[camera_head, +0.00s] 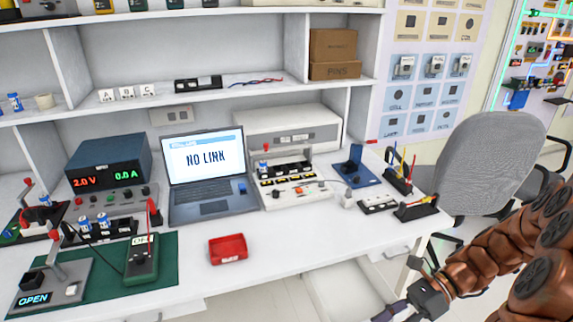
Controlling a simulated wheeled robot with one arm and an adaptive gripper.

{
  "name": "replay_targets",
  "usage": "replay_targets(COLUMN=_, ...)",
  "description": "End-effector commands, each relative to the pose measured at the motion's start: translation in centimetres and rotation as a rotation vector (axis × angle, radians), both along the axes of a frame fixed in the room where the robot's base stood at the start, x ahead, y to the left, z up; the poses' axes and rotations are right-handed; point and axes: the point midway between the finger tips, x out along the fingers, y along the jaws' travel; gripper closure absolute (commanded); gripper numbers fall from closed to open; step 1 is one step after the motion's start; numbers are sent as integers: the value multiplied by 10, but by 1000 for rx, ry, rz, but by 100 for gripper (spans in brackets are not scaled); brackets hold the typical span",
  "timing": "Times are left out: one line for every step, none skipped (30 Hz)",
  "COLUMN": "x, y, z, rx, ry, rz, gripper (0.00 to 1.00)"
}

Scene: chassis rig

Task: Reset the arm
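My copper-coloured arm comes in from the right edge and reaches down to the lower right of the head view. My gripper (398,309) is at the bottom edge, in front of the white workbench (330,240) and off to the right of its front edge. Its dark fingers are small and partly cut off by the frame, so I cannot tell whether they are open or shut. I see no object in it.
The bench holds a laptop (205,170) reading "NO LINK", a power supply (108,165), a red tray (228,248), a green meter (142,258) and a white chassis rig (292,187). A grey chair (490,160) stands at the right behind my arm. The bench's front middle is clear.

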Motion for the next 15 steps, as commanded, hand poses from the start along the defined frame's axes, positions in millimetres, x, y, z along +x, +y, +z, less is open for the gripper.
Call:
replay_targets(x=-4, y=6, z=10, rx=-20, ry=-41, rz=45, gripper=65)
replay_targets(x=-7, y=9, z=14, rx=-29, ry=-64, rz=71, gripper=65)
replay_targets(x=-11, y=14, z=19, rx=-41, ry=-95, rz=108, gripper=65)
replay_targets(x=-14, y=16, z=23, rx=-53, ry=-118, rz=134, gripper=65)
replay_targets(x=-17, y=19, z=27, rx=-62, ry=-143, rz=161, gripper=65)
replay_targets(x=-20, y=22, z=31, rx=-73, ry=-172, rz=197, gripper=65)
replay_targets(x=-23, y=24, z=35, rx=-82, ry=-195, rz=223, gripper=65)
replay_targets(x=-26, y=27, z=39, rx=-91, ry=-219, rz=251, gripper=65)
replay_targets(x=-30, y=29, z=43, rx=-103, ry=-251, rz=288, gripper=65)
replay_targets(x=-33, y=31, z=47, rx=-110, ry=-273, rz=315, gripper=65)
replay_targets(x=-36, y=33, z=50, rx=-119, ry=-294, rz=342, gripper=65)
replay_targets(x=-41, y=36, z=54, rx=-130, ry=-325, rz=378, gripper=65)
replay_targets(x=-44, y=37, z=57, rx=-139, ry=-348, rz=407, gripper=65)
replay_targets(x=-48, y=39, z=60, rx=-146, ry=-368, rz=435, gripper=65)
replay_targets(x=-52, y=41, z=64, rx=-157, ry=-398, rz=472, gripper=65)
